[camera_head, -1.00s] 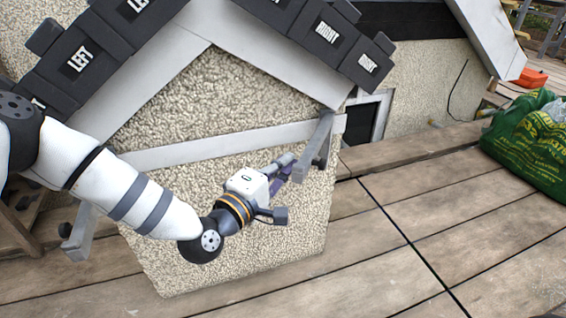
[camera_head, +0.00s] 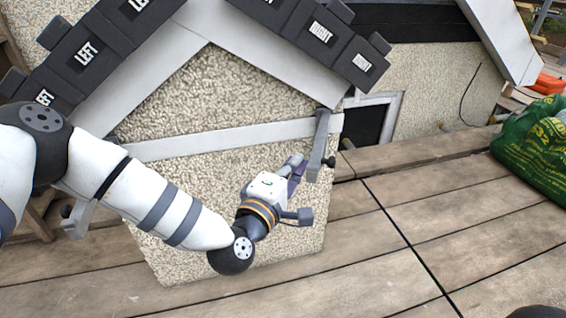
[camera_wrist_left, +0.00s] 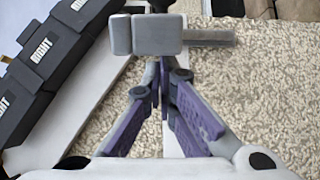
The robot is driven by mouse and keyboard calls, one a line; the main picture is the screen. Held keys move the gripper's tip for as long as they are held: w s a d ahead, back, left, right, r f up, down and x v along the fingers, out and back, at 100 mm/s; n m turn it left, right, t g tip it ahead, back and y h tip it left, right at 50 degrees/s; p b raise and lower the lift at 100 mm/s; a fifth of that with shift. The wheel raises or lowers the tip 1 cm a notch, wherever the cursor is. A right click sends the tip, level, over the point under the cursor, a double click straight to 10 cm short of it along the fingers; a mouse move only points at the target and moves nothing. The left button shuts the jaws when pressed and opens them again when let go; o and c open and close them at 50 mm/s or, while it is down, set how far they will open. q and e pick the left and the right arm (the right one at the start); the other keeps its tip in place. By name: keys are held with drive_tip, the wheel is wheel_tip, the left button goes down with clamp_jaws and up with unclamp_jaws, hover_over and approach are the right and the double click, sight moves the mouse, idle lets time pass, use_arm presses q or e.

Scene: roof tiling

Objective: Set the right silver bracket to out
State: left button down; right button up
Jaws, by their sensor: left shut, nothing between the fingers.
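The right silver bracket (camera_head: 317,150) hangs at the right end of the pale horizontal board, below the right eave, its lower end toward the deck. In the left wrist view it shows as a grey block and bar (camera_wrist_left: 150,35) just beyond the fingers. My left gripper (camera_head: 298,164) is shut and empty, its tips close to the left side of the bracket's lower part. The wrist view shows the purple-sided fingers (camera_wrist_left: 163,68) meeting just below the bracket; I cannot tell whether they touch it. My right gripper is not in view.
The left silver bracket (camera_head: 77,218) is partly behind my left arm. Dark roof tiles (camera_head: 322,38) marked LEFT and RIGHT cover the roof slopes. A green bag (camera_head: 535,150) stands at the right.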

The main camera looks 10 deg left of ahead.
use_arm(q)
drive_tip(key=d+n+y, duration=0.3)
drive_tip(key=d+y, duration=0.2)
drive_tip(key=d, duration=0.5)
drive_tip(key=shift+w+d+t, duration=0.25)
drive_tip(key=shift+d+t, duration=0.05)
drive_tip(key=shift+d, duration=0.1)
drive_tip(key=shift+r, duration=0.1)
